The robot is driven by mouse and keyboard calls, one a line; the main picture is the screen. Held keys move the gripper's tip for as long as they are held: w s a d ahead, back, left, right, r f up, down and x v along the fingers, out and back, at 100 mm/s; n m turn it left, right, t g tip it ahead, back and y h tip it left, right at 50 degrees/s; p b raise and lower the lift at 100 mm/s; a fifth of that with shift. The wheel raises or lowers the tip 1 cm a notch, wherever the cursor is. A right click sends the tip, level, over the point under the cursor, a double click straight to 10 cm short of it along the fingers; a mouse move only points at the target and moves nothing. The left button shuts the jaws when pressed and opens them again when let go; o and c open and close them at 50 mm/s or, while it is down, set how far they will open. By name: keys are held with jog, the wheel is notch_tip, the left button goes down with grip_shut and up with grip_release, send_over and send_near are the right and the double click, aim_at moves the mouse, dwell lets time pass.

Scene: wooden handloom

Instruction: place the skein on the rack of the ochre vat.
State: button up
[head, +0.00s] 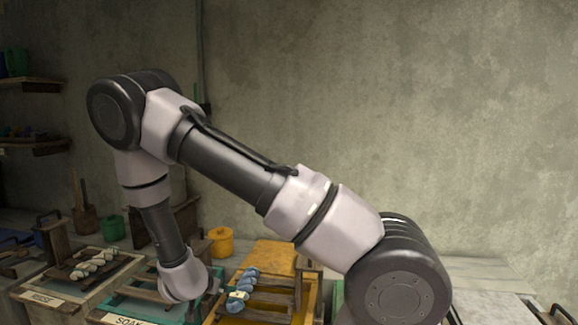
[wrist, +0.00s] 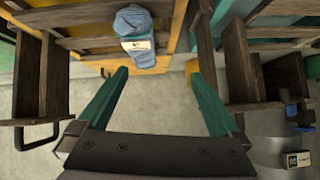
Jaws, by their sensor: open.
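A blue-grey skein (head: 242,287) with a pale label band lies across the wooden bars of the rack (head: 275,298) on the ochre vat (head: 314,302). In the wrist view the skein (wrist: 133,27) is at the top, left of centre, with its label showing. My gripper (wrist: 159,70) is open and empty. Its two teal fingers are apart from the skein, which shows beyond the fingertips. In the head view my gripper is hidden behind my wrist and the vats.
The teal SOAK vat (head: 122,303) and the RINSE vat (head: 45,299), with a pale skein (head: 94,263) on its rack, stand to the left. A yellow pot (head: 221,241) and a green pot (head: 111,228) stand behind. A small labelled box (wrist: 297,159) lies at the wrist view's lower right.

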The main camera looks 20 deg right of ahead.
notch_tip(320, 180, up, 29)
jog(key=d+g+y, duration=0.2)
jog(key=y, duration=0.6)
jog(key=s+d+r+n, duration=0.1)
jog(key=s+d+r, duration=0.3)
jog(key=s, duration=0.3)
jog(key=s+d+r+n, duration=0.1)
jog(key=s+d+r, duration=0.3)
jog(key=s, duration=0.3)
jog(key=s+d+r+n+h, duration=0.1)
jog(key=s+d+r+n, duration=0.1)
jog(key=s+d+r, duration=0.2)
jog(key=s+r, duration=0.2)
jog(key=s, duration=0.2)
jog(key=shift+d+r, duration=0.3)
